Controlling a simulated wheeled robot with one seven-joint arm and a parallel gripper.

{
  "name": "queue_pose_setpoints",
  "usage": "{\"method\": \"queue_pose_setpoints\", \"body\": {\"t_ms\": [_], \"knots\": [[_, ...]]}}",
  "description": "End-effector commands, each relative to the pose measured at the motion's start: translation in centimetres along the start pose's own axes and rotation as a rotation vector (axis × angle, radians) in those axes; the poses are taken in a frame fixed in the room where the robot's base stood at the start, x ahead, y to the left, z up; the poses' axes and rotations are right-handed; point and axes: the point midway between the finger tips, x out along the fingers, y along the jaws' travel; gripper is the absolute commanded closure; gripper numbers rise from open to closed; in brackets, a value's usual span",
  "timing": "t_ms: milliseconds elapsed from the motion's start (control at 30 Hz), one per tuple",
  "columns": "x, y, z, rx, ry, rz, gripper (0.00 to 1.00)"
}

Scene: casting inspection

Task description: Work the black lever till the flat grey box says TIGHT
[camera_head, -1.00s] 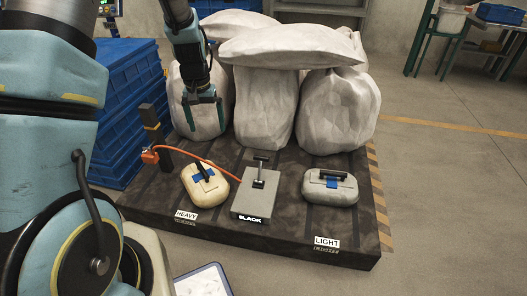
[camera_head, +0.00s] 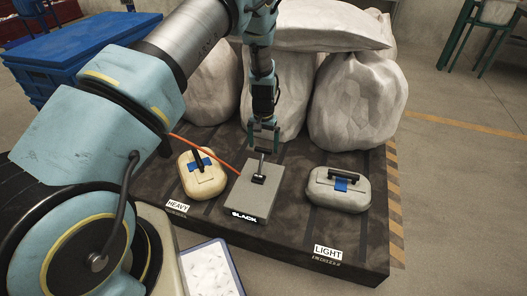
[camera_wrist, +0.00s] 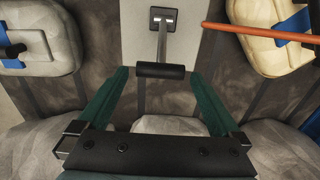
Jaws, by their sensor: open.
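The flat grey box (camera_head: 240,204) lies on the dark platform and its front display reads SLACK. The black lever (camera_head: 259,174) stands up from the top of the box; in the head view its upper end is partly hidden by my gripper. In the wrist view the lever's black cross handle (camera_wrist: 160,70) sits between and just beyond the open fingers, with its grey stem leading to the box. My gripper (camera_head: 263,145) is open, directly above the lever, its fingertips on either side of the handle (camera_wrist: 160,78). I see no grip on it.
A cream case (camera_head: 203,182) by the HEAVY label is left of the box, and a grey case (camera_head: 340,194) by the LIGHT label is right. An orange hose (camera_head: 208,152) runs to the box from the left. White sacks (camera_head: 357,105) stand close behind my gripper.

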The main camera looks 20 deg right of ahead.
Motion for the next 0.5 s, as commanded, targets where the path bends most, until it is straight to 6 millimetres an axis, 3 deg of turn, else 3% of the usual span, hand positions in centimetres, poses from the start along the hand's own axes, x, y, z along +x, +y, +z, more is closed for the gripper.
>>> {"method": "queue_pose_setpoints", "body": {"t_ms": [33,200,500], "knots": [[1.0,0.0,0.0,0.000,-0.001,0.000,0.00],[2.6,0.0,0.0,0.000,-0.001,0.000,0.00],[2.9,0.0,0.0,0.000,0.000,0.000,0.00]]}}
